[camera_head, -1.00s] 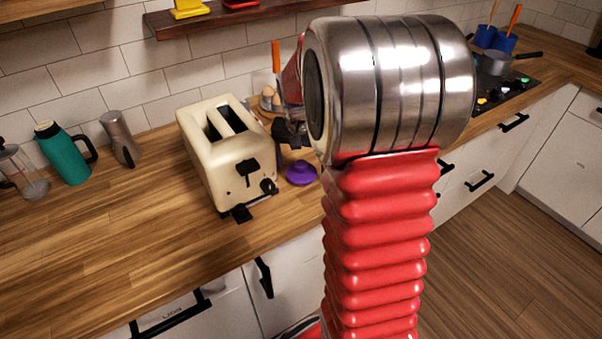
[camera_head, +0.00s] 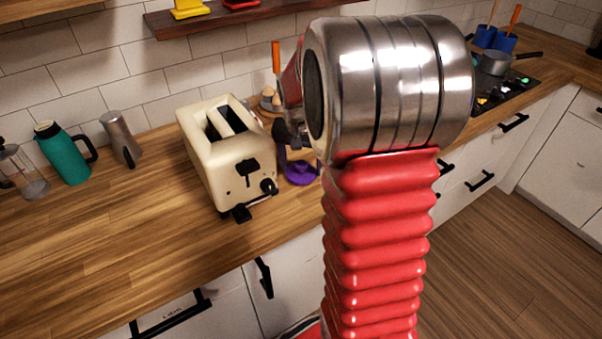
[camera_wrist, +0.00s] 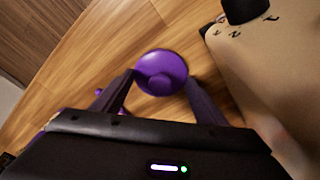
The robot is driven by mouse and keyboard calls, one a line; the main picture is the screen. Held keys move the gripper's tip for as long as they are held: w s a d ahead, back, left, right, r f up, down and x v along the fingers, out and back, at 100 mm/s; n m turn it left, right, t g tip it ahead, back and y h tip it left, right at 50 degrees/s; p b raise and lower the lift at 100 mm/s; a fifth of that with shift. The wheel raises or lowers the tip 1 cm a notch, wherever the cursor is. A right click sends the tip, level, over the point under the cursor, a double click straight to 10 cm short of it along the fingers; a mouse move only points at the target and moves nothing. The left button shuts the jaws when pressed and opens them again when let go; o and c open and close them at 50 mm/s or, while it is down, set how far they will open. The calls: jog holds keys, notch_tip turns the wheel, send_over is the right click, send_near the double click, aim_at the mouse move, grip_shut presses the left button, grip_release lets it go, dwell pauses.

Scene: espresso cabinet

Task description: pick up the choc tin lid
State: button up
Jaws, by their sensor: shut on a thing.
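The choc tin lid is a round purple disc with a raised knob. In the head view the lid (camera_head: 301,179) is on the wooden counter, just right of the toaster. In the wrist view the lid (camera_wrist: 162,60) lies between the two fingers. My gripper (camera_wrist: 161,80) is shut on the lid, with one finger on each side. In the head view my gripper (camera_head: 293,153) reaches down to the lid, partly hidden by my arm. I cannot tell whether the lid is clear of the counter.
A cream toaster (camera_head: 225,160) stands close on the left of the lid. A teal flask (camera_head: 64,154) and a grey canister (camera_head: 120,139) stand further left. Small purple parts (camera_wrist: 98,92) show beside the left finger in the wrist view. The counter's front left is clear.

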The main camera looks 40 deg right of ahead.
aim_at(301, 163)
jog(key=c, duration=0.3)
jog(key=shift+c, duration=0.2)
notch_tip(301, 163, up, 10)
dwell(0.5)
dwell(0.5)
